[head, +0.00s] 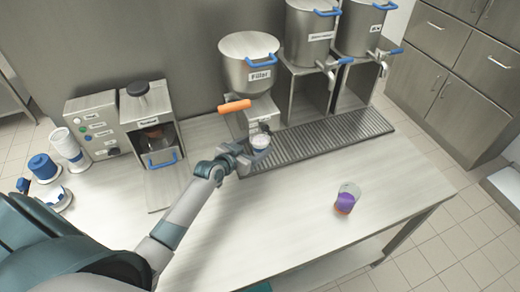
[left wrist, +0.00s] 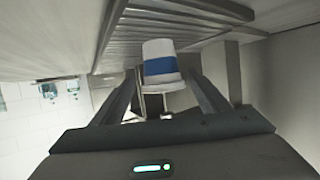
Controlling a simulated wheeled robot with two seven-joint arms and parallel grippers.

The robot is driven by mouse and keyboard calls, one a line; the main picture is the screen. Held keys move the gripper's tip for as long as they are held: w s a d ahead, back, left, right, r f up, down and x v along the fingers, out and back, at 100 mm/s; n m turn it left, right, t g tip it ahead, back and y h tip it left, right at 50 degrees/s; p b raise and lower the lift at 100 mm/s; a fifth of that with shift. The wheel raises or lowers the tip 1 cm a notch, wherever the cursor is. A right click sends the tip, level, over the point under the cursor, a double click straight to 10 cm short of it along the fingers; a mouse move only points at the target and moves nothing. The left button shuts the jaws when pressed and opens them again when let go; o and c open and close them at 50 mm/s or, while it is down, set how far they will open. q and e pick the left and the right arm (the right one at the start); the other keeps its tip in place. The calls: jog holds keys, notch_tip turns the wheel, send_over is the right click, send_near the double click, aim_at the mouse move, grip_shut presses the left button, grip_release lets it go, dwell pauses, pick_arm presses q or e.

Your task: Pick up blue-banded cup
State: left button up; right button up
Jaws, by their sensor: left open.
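The blue-banded cup (left wrist: 161,64) is white with a blue band. In the left wrist view it stands between the two fingers of my left gripper (left wrist: 160,95), which is open; I cannot tell whether either finger touches it. In the head view the cup (head: 261,142) is at the left end of the grated tray, in front of the filler pot, partly hidden by my left gripper (head: 248,157). My right gripper is not in view.
The drip grate (head: 325,138) runs along the dispensers. The filler (head: 249,62) has an orange handle (head: 234,106) above my gripper. A purple-filled clear cup (head: 346,199) stands at the right of the counter. A sealing machine (head: 152,130) and white cup stack (head: 66,146) are left.

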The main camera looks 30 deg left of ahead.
pick_arm(q)
jog(key=shift+b+x, duration=0.45)
jog(key=shift+x, duration=0.65)
jog(key=shift+w, duration=0.3)
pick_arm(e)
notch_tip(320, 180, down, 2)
pick_arm(q)
jog(key=shift+w+f+b, duration=0.45)
jog(key=shift+f+b, duration=0.1)
jog(key=shift+b, duration=0.35)
jog(key=b+x, duration=0.3)
jog(key=shift+a+f, duration=0.1)
jog(key=shift+f, duration=0.25)
jog(key=shift+w, duration=0.4)
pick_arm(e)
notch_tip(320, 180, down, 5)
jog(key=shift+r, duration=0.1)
pick_arm(q)
jog(key=shift+c, duration=0.6)
